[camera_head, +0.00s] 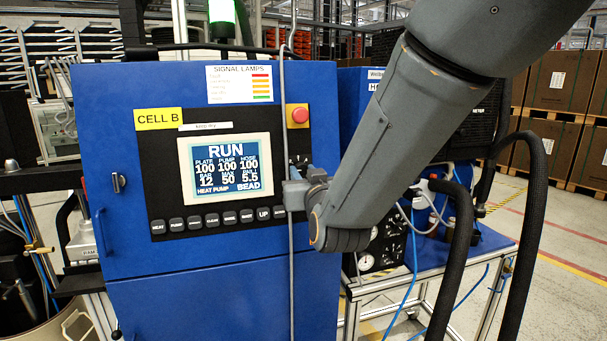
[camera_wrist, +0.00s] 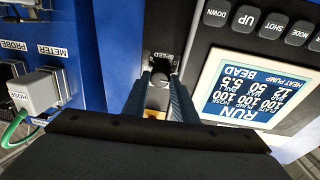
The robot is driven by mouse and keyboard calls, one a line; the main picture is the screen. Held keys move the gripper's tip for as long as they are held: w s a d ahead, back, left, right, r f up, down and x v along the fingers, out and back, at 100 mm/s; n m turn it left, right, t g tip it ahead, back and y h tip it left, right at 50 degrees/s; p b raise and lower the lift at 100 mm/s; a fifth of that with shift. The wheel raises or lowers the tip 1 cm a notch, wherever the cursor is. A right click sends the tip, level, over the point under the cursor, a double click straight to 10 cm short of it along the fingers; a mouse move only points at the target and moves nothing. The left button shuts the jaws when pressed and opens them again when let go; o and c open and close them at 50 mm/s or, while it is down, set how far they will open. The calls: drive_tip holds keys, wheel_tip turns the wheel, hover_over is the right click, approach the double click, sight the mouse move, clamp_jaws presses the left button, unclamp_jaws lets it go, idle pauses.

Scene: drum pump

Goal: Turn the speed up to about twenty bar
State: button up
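The speed knob (camera_wrist: 160,77) is a small dark and grey knob under a SPEED label in the wrist view. My gripper (camera_wrist: 161,80) reaches the panel with its two blue fingers apart, one on each side of the knob. I cannot tell whether they press on it. In the head view my gripper (camera_head: 304,178) is at the panel's right edge and mostly hides the knob.
A row of buttons (camera_head: 212,220) runs below the display. A red emergency button (camera_head: 299,115) sits above my gripper. In the wrist view a grey connector (camera_wrist: 35,92) with a green cable stands out on the left. Black hoses (camera_head: 531,210) hang at the right.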

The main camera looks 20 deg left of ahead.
drive_tip(key=shift+m, duration=0.4)
drive_tip(key=shift+c, duration=0.2)
drive_tip(key=shift+r+m+h+b, duration=0.1)
drive_tip(key=shift+m+h+b, duration=0.45)
drive_tip(key=shift+m, duration=0.9)
drive_tip(key=shift+m+h+b, duration=0.25)
drive_tip(key=shift+m+b, duration=0.55)
drive_tip(key=shift+m, duration=0.65)
drive_tip(key=o, duration=1)
drive_tip(key=shift+o, duration=0.2)
drive_tip(key=b+v, duration=0.1)
drive_tip(key=v, duration=0.6)
drive_tip(key=shift+s+b, duration=0.3)
drive_tip(key=shift+s, duration=0.1)
